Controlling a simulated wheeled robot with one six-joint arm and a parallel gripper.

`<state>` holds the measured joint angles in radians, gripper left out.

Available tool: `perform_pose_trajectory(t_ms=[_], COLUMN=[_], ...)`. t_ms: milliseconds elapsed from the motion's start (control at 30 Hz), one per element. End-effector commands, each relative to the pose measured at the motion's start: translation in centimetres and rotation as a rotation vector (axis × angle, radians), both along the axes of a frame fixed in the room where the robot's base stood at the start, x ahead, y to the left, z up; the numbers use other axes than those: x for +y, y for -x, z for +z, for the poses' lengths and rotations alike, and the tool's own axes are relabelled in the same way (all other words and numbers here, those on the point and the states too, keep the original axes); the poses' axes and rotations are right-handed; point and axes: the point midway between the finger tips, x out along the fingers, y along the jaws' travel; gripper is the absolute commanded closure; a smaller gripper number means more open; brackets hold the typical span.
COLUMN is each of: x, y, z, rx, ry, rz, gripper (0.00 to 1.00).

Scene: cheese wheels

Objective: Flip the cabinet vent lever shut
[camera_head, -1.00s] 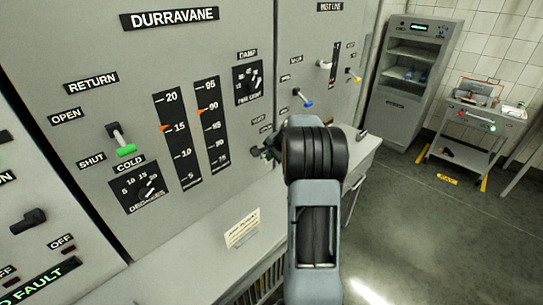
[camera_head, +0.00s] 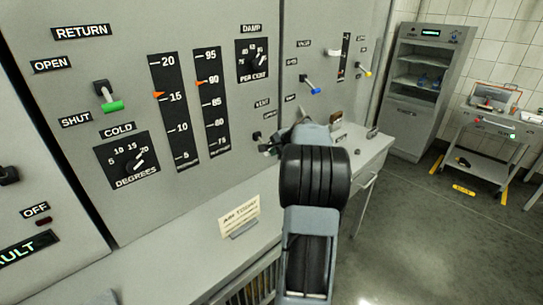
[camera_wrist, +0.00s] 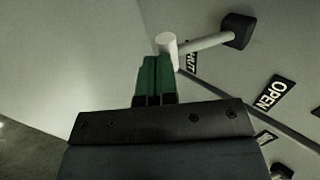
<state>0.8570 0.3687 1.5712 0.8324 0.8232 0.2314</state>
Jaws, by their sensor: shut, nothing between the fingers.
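The vent lever shows in the wrist view as a pale rod (camera_wrist: 204,42) with a white round tip and a black pivot block. The rod runs from the block at upper right to its tip at centre. A partly hidden SHUT label (camera_wrist: 191,60) is behind the tip, and an OPEN label (camera_wrist: 272,95) is lower right. My gripper (camera_wrist: 153,62) has its green fingers shut, with nothing between them. The fingertips are right beside the white tip; I cannot tell whether they touch. In the head view my gripper (camera_head: 270,149) is at the panel below the VENT label (camera_head: 263,103), and my arm hides much there.
A green-tipped RETURN lever (camera_head: 107,98) is at left on the cabinet. A blue-tipped lever (camera_head: 310,86) and a damper knob (camera_head: 253,62) are above my gripper. A ledge with a paper card (camera_head: 239,216) juts out below. A shelf unit and cart stand at right.

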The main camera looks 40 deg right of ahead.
Motion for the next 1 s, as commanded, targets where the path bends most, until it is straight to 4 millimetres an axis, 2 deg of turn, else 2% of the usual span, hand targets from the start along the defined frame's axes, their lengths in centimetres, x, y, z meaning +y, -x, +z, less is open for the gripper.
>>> perform_pose_trajectory(t_ms=[433, 1000], x=[0.3, 0.2], y=[-0.2, 0.3], z=[0.1, 2.1], rx=[0.001, 0.001], ry=[-0.001, 0.002], rz=[0.006, 0.004], gripper=[1.0, 1.0])
